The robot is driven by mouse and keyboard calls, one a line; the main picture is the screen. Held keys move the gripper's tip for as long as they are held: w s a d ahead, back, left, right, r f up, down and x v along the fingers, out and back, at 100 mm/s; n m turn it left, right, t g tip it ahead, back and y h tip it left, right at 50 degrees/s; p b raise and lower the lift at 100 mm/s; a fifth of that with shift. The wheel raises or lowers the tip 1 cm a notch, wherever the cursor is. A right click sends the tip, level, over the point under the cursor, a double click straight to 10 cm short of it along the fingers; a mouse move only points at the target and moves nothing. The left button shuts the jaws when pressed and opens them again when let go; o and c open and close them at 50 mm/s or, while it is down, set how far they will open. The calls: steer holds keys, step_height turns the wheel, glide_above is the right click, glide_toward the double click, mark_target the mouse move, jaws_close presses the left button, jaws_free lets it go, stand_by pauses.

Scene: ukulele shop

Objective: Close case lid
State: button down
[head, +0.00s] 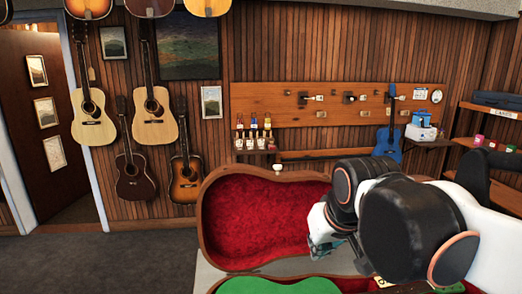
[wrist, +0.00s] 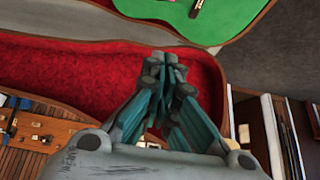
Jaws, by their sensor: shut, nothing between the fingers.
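The case lid (head: 250,215) stands open in the head view, its red plush lining facing me and a brown rim around it. It also shows in the wrist view (wrist: 75,70). A green ukulele (head: 278,286) lies in the lower part of the case at the bottom edge of the head view; its green body shows in the wrist view (wrist: 185,18). My gripper (wrist: 171,62) is shut and empty, in front of the red lining. In the head view my arm hides the lid's right part, and the fingers are only partly visible. I cannot tell whether they touch the lid.
Behind the lid is a wood-panelled wall with a pegboard (head: 270,97), small bottles (head: 253,140) on a ledge and a blue ukulele (head: 388,142). Several guitars (head: 153,115) hang on the left. Shelves (head: 495,150) stand at right. Grey floor (head: 110,260) is clear at left.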

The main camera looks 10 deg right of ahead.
steer(key=w+a+r+g+p, duration=0.1)
steer(key=w+r+p, duration=0.4)
steer(key=w+r, duration=0.5)
steer(key=w+a+r+g+p, duration=0.15)
steer(key=w+r+p, duration=0.45)
steer(key=w, duration=0.8)
steer(key=w+a+f+g+p, duration=0.1)
steer(key=w+a+p, duration=0.2)
steer(key=w+p, duration=0.5)
steer(key=w+a+f+g+p, duration=0.1)
steer(key=w+a+f+p, duration=0.15)
steer(key=w, duration=0.95)
step_height(320, 180, down, 9)
steer(key=w+p, duration=0.2)
steer(key=shift+t, duration=0.25)
steer(key=s, duration=0.2)
steer(key=s+p, duration=0.1)
steer(key=s, duration=0.1)
steer(key=shift+s+d+r, duration=0.1)
steer(key=shift+r, duration=0.2)
